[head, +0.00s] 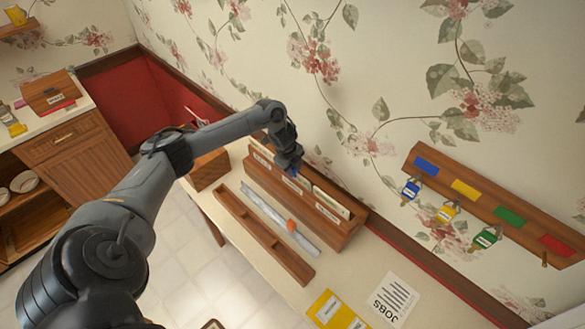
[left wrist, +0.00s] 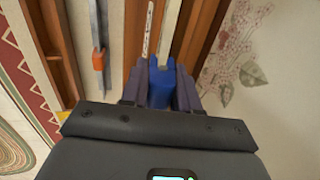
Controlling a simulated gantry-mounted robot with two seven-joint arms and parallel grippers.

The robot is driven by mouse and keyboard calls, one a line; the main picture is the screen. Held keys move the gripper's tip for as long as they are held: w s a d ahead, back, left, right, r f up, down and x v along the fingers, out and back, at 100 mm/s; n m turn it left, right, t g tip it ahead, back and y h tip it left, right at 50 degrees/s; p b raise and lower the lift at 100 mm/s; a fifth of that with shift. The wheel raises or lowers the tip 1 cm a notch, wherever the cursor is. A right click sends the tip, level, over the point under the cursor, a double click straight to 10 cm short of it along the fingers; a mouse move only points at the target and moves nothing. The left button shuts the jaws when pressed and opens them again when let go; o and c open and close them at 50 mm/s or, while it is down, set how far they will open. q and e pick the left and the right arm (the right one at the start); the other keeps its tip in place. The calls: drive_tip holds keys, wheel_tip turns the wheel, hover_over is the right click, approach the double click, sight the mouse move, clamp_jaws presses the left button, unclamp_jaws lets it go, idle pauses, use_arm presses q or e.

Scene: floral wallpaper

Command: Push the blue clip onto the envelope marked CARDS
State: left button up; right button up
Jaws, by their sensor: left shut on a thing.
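My left gripper (head: 290,165) is over the middle of the long wooden box (head: 349,231), shut on the blue clip (left wrist: 160,86). In the head view only a bit of the blue clip (head: 292,172) shows under the fingers. The box holds upright envelopes with labels; one envelope (head: 331,202) stands to the right of the gripper and others stand to its left. The labels are too small to read, so I cannot tell which is marked CARDS. In the left wrist view the clip is at the edge of a pale envelope (left wrist: 171,30); whether it grips it is hidden. My right gripper is not in view.
A narrow wooden tray (head: 262,236) lies in front of the box, beside a grey strip with an orange piece (head: 290,225). A JOBS sheet (head: 392,299) and a yellow card (head: 335,311) lie at the table's front. A rack with padlocks (head: 490,205) hangs on the wall.

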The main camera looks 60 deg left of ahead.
use_arm(q)
drive_tip(key=shift+f, duration=0.35)
idle(0.7)
idle(0.5)
drive_tip(key=o, duration=1.7)
drive_tip(key=shift+c, duration=0.2)
drive_tip(key=shift+r, duration=0.15)
drive_tip(key=p+v, duration=0.7)
drive_tip(key=shift+w+p, duration=0.1)
drive_tip(key=shift+p, duration=0.2)
